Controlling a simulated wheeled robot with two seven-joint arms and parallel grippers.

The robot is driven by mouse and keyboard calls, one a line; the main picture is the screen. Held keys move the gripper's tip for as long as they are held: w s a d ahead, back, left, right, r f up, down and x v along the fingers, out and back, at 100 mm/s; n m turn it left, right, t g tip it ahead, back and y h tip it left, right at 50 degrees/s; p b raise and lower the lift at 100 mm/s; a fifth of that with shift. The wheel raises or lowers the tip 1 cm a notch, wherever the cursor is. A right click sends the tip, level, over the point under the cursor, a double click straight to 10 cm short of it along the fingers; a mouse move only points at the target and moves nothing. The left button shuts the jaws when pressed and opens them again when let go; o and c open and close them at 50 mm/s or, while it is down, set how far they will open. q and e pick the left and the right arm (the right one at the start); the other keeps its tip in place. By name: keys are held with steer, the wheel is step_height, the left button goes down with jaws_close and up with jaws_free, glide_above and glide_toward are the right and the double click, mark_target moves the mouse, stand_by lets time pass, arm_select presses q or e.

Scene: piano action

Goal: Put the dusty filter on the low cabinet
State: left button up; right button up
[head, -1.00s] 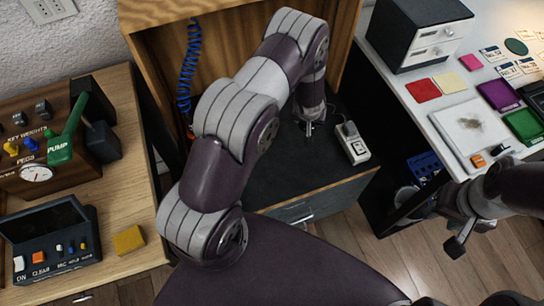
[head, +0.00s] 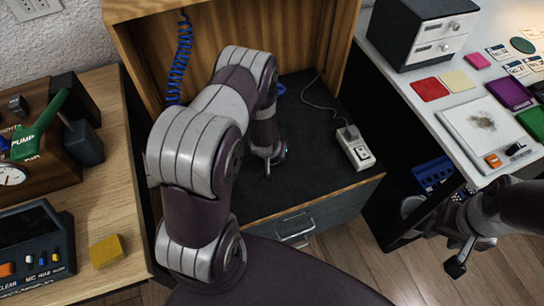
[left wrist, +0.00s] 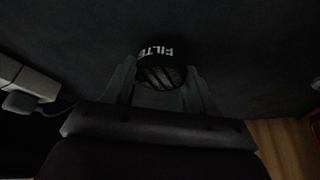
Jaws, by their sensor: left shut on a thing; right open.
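The low cabinet has a dark top (head: 315,150) and a grey drawer front (head: 300,226) in the head view. My left gripper (head: 268,168) reaches down over the middle of that top. In the left wrist view it (left wrist: 160,82) is shut on the filter (left wrist: 160,66), a dark round piece with white lettering and a ribbed face. The dark cabinet top lies behind the filter; I cannot tell if they touch. The filter is hidden in the head view. My right gripper (head: 462,252) is open and empty, at the right, over the floor.
A power strip (head: 357,148) with a cord lies on the cabinet top's right side. Wooden panels (head: 255,45) rise behind and beside it, with a blue coiled cord (head: 180,60) at left. The cabinet top between gripper and strip looks clear.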

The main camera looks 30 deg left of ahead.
arm_select(q)
steer(key=shift+w+f, duration=0.1)
steer(key=shift+f, duration=0.35)
steer(key=shift+f, duration=0.1)
steer(key=o, duration=1)
steer(key=shift+o, duration=0.2)
